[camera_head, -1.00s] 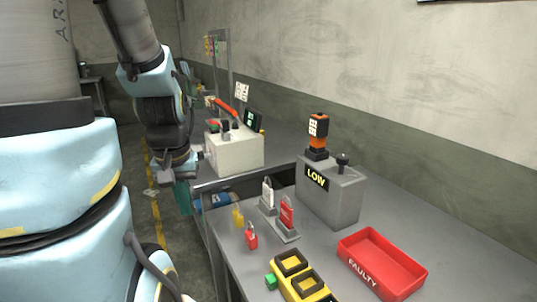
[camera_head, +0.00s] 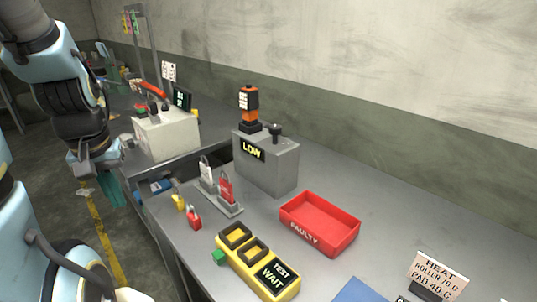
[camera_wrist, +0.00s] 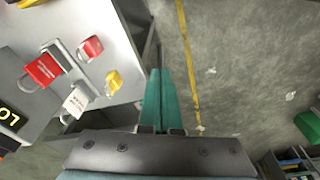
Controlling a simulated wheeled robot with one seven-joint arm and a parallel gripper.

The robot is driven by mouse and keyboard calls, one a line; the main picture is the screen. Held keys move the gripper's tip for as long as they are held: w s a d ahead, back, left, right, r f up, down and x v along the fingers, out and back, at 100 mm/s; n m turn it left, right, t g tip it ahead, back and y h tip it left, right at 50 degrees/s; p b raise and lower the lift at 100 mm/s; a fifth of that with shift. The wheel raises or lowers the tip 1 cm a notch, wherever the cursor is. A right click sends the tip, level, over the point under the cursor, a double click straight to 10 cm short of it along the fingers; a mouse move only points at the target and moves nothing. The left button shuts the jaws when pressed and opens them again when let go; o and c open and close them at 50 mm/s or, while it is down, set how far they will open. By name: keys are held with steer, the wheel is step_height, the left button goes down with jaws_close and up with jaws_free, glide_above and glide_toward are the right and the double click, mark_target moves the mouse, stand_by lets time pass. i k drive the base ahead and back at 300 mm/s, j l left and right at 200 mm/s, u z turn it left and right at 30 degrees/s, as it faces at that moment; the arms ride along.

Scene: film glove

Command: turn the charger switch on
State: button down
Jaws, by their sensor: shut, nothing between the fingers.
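A grey box (camera_head: 268,165) with a yellow "LOW" display (camera_head: 252,148) stands on the bench. An orange and black handheld device (camera_head: 249,105) stands upright on it, beside a black knob-like switch (camera_head: 276,130). Which control is the charger switch is not labelled legibly. My gripper (camera_head: 112,195) hangs at the left, off the bench's edge and well away from the grey box. The wrist view shows its two teal fingers (camera_wrist: 166,75) shut together and empty, over the floor. Part of the "LOW" display (camera_wrist: 12,117) shows at the left there.
A white box (camera_head: 165,135) with a red lever (camera_head: 152,89) stands farther back. Red and white padlocks (camera_head: 226,188) hang on a stand. A red "FAULTY" tray (camera_head: 320,222), a yellow tester (camera_head: 258,265) and a "HEAT" sign (camera_head: 438,275) are on the bench. Bare bench lies right of the tray.

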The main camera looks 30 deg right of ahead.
mark_target(274, 130)
steer(key=i+j+z, duration=0.1)
steer(key=j+z, duration=0.65)
steer(key=i, duration=0.5)
